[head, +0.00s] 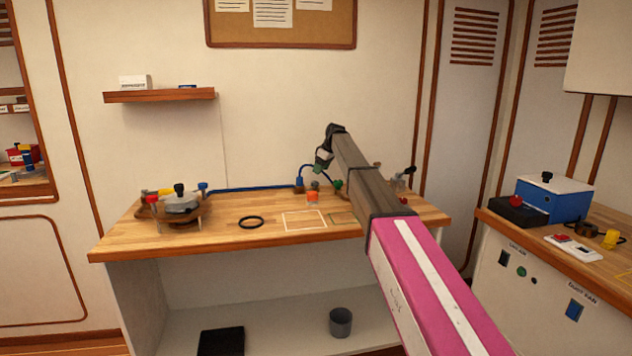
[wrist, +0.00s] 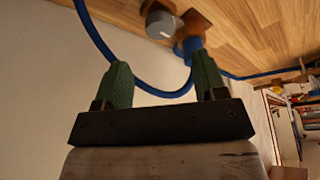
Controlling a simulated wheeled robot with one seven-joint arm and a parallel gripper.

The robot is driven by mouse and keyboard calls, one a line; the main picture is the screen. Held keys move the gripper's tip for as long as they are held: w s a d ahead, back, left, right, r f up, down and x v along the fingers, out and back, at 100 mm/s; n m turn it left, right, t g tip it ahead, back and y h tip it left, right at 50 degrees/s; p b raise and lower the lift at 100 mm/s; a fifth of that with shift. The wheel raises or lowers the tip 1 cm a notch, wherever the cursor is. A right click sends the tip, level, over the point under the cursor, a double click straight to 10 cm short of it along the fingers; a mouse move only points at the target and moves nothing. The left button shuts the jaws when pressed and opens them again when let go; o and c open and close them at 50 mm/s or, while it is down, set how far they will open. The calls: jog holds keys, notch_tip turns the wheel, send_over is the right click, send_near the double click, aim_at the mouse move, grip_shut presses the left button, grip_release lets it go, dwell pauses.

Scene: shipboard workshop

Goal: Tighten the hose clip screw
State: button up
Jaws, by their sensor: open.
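My gripper (head: 322,160) is above the back of the wooden workbench (head: 275,239), near the wall. In the wrist view its two green fingers (wrist: 163,82) are apart, with nothing held between them. A blue hose (head: 245,188) runs along the back of the bench and arches up near my gripper. In the wrist view the hose (wrist: 150,90) curves beyond the fingertips to a blue fitting (wrist: 190,50). A grey round part (wrist: 160,25) on a brown mount sits beside that fitting. I cannot make out the hose clip or its screw in either view.
A pump-like assembly (head: 181,200) stands at the bench's left. A grey cup (head: 340,322) stands on the lower shelf.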

aim_at(315, 182)
jog(key=x, duration=0.7)
jog(key=c, duration=0.9)
